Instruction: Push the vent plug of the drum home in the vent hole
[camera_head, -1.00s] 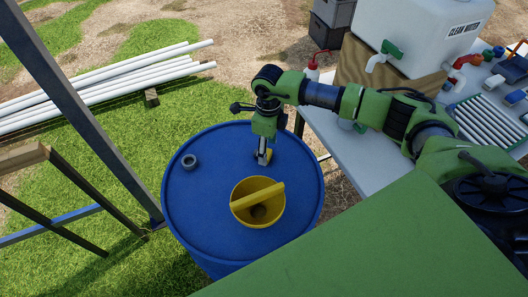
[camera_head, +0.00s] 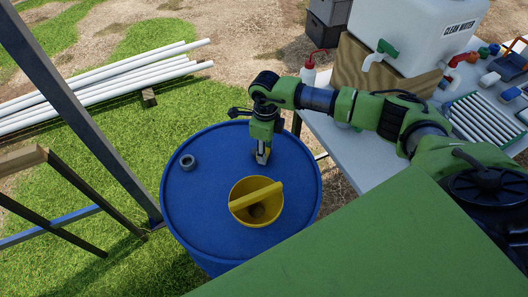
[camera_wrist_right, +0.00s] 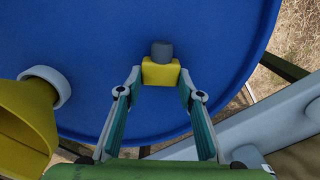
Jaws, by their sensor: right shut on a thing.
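The blue drum (camera_head: 215,225) stands upright in front of me, its lid facing up. My right gripper (camera_head: 262,158) is over the right back part of the lid, pointing down. In the right wrist view, its fingertips (camera_wrist_right: 161,78) are shut on the sides of the yellow block of the vent plug (camera_wrist_right: 160,72). The plug's grey round stem (camera_wrist_right: 162,50) sticks out beyond the fingertips toward the lid. The vent hole is not visible, and I cannot tell whether the stem is in it. My left gripper is out of view.
A yellow funnel (camera_head: 245,214) stands on the lid near my right gripper. A dark grey ring-shaped fitting (camera_head: 188,162) is at the lid's left. A table (camera_head: 349,152) with a water tank (camera_head: 425,35) stands at the right. A dark post (camera_head: 85,110) rises at the left.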

